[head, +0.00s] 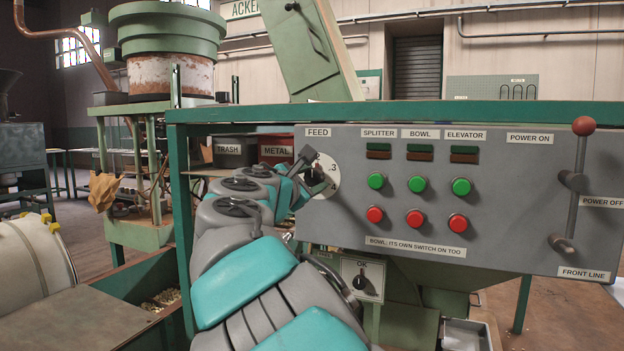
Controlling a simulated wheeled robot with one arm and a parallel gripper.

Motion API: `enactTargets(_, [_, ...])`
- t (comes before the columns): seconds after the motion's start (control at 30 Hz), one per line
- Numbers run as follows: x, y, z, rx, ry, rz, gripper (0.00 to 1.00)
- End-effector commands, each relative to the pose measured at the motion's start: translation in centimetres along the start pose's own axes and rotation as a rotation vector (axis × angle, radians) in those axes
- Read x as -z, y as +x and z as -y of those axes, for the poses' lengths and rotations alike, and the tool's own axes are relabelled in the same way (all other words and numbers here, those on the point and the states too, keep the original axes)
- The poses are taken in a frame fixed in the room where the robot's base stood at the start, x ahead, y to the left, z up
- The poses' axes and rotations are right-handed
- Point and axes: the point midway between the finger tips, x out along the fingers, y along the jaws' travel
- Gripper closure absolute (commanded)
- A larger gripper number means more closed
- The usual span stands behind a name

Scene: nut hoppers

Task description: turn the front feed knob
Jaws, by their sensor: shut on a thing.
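The front feed knob has a round white dial (327,170) under a FEED label (319,132), at the left end of a grey control panel (510,215). The numerals 3 and 4 show on the right part of the dial. My arm reaches up to the panel from the bottom of the view. My gripper (314,177) is at the dial and shut on the knob. The gripper hides most of the knob, so its pointer setting cannot be read.
Green buttons (418,185) and red buttons (414,218) sit right of the dial. A power lever (579,190) with a red ball stands at the panel's right end. A smaller OK switch (360,282) is below. TRASH (229,150) and METAL (277,151) bins stand behind my arm.

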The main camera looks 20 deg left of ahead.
Motion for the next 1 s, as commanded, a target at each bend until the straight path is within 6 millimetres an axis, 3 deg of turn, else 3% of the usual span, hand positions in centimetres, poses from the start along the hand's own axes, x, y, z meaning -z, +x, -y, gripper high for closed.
enactTargets(0.47, [-0.01,0.07,0.17,0.003,0.063,0.002,1.0])
enactTargets(1.0, [0.29,0.08,0.47,0.0,0.509,0.002,1.0])
